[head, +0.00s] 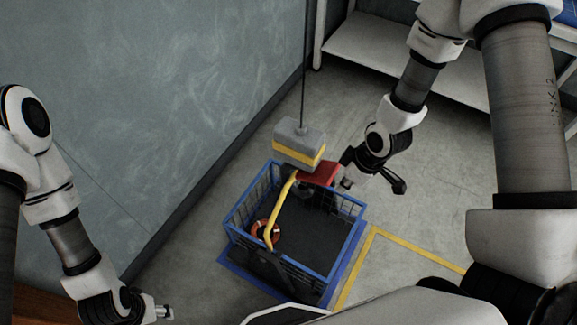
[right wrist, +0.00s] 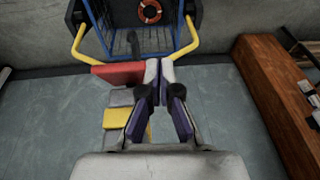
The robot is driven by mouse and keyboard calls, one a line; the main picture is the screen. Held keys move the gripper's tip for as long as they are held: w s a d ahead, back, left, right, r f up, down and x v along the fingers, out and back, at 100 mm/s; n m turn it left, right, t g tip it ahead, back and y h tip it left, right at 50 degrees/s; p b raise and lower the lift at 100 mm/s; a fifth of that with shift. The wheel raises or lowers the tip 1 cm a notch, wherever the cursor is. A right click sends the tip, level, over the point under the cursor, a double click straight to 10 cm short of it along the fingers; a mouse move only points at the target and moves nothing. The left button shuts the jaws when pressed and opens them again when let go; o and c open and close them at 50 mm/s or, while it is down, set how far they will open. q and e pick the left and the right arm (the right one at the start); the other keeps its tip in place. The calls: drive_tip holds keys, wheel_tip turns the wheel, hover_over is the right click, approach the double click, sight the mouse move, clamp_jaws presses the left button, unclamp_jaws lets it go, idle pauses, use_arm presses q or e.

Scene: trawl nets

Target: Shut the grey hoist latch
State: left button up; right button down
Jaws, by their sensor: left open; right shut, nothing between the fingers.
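A grey hoist block (head: 299,136) with a yellow band hangs on a dark cable over the blue cage. Just below it is a red part (head: 319,172). In the right wrist view the red part (right wrist: 117,75) lies left of the fingertips, with grey (right wrist: 120,98) and yellow (right wrist: 117,117) faces below it. I cannot make out which part is the latch or its position. My right gripper (head: 347,182) is shut and empty, close to the right of the red part; contact is unclear. My left gripper (head: 166,312) is open and empty at lower left, far from the hoist.
The blue cage (head: 349,240) stands on the floor with a yellow bar (head: 279,207) and an orange-white ring (head: 265,233). A wall (head: 140,90) runs along the left. A pale shelf (head: 365,55) stands at the back. Floor right of the cage is clear.

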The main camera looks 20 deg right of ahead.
wheel_tip(320, 180, up, 5)
drive_tip(key=t, duration=0.2)
hover_over(322, 179)
drive_tip(key=s+d, duration=0.2)
drive_tip(key=shift+s+d+r, duration=0.1)
drive_tip(key=shift+d+r, duration=0.05)
drive_tip(key=shift+g, duration=0.3)
drive_tip(key=x, duration=1)
drive_tip(key=shift+p, duration=0.3)
drive_tip(key=shift+s+d+f+t+y+b, duration=0.1)
drive_tip(key=shift+s+f+t+y+b, duration=0.1)
drive_tip(key=shift+f+t+y+b, duration=0.35)
drive_tip(key=shift+s+d+f+t+y+b, duration=0.15)
drive_tip(key=shift+s+f+b, duration=0.1)
drive_tip(key=shift+b, duration=0.45)
wheel_tip(322, 179, down, 12)
drive_tip(key=w+a+t+y+b, duration=0.1)
drive_tip(key=t+y+b, duration=0.7)
drive_tip(key=b, duration=1.8)
drive_tip(key=shift+w+t, duration=0.15)
drive_tip(key=shift+t, duration=0.55)
